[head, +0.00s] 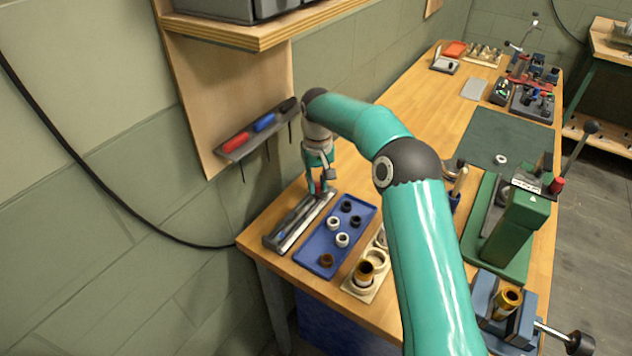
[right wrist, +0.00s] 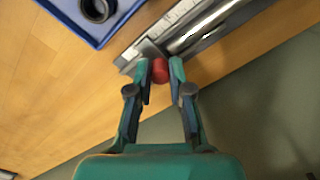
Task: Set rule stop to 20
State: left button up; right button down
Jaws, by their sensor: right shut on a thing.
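The rule (head: 297,225) is a long metal bar with a scale, lying near the left end of the bench, and its end also shows in the right wrist view (right wrist: 185,18). A red knob (right wrist: 160,71), seemingly on the rule's stop, sits at the near end of the metal there. My right gripper (head: 318,190) reaches down over the far end of the rule in the head view. In the right wrist view its fingertips (right wrist: 160,74) are shut on the red knob from both sides. The scale figures are too small to read. My left gripper is not in view.
A blue tray (head: 362,232) with several dark and white rings lies right beside the rule. A pale block (head: 357,292) with a brass part stands nearer. A green press (head: 515,225) and a vise (head: 480,292) stand right. A screwdriver rack (head: 240,150) hangs on the left panel.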

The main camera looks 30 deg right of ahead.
jog(key=shift+w+d+r+p, duration=0.1)
jog(key=shift+w+d+p, duration=0.2)
jog(key=shift+d, duration=0.3)
jog(key=shift+w+d+r+p, duration=0.1)
jog(key=shift+w+d+p, duration=0.15)
jog(key=shift+d, duration=0.3)
jog(key=shift+d+f, duration=0.1)
jog(key=shift+f, duration=0.15)
jog(key=shift+r, duration=0.1)
jog(key=c, duration=1.1)
grip_release()
jog(key=shift+o, duration=0.2)
notch_tip(320, 180, up, 12)
